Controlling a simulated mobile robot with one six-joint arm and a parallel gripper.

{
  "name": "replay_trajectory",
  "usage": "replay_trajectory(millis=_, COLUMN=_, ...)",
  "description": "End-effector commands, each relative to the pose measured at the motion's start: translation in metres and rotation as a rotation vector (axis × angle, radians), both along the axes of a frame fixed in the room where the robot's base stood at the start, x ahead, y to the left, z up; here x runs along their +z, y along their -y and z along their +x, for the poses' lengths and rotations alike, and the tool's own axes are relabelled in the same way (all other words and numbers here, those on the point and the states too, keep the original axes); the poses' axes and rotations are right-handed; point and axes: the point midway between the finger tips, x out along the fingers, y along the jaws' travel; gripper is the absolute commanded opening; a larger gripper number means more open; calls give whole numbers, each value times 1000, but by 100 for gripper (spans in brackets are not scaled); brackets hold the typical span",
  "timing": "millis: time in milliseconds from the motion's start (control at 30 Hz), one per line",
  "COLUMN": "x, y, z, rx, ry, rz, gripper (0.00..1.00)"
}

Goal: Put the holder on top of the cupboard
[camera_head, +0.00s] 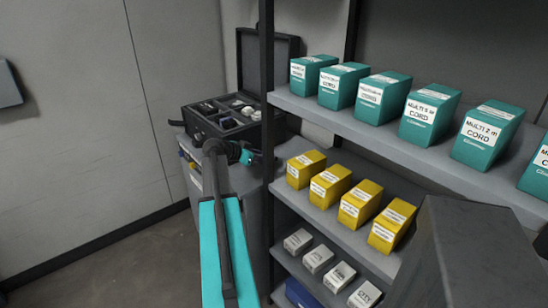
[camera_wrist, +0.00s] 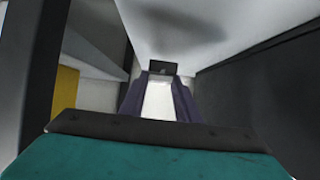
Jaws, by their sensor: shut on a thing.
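My gripper (camera_head: 247,157) is beside the black shelf post, in front of the open case and over the near right part of the cupboard (camera_head: 226,183). The cupboard is grey, with a label on its side, and stands left of the shelves. In the wrist view my gripper (camera_wrist: 164,77) has two dark purple fingers shut on a small dark block, the holder (camera_wrist: 163,68). The holder cannot be made out clearly in the head view. I cannot tell whether it touches the cupboard top.
An open black case (camera_head: 236,119) with small items covers much of the cupboard top. The shelf post (camera_head: 267,90) stands close at the right. Shelves hold teal boxes (camera_head: 381,96), yellow boxes (camera_head: 331,184) and white boxes (camera_head: 318,257). The floor (camera_head: 120,255) at left is clear.

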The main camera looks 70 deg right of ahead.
Motion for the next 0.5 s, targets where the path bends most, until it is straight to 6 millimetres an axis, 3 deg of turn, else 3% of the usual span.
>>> replay_trajectory(millis=200, x=-2, y=35, z=-8, rx=-1, ry=0, rz=0, gripper=5)
replay_trajectory(millis=500, x=-6, y=71, z=-18, rx=-1, ry=0, rz=0, gripper=5)
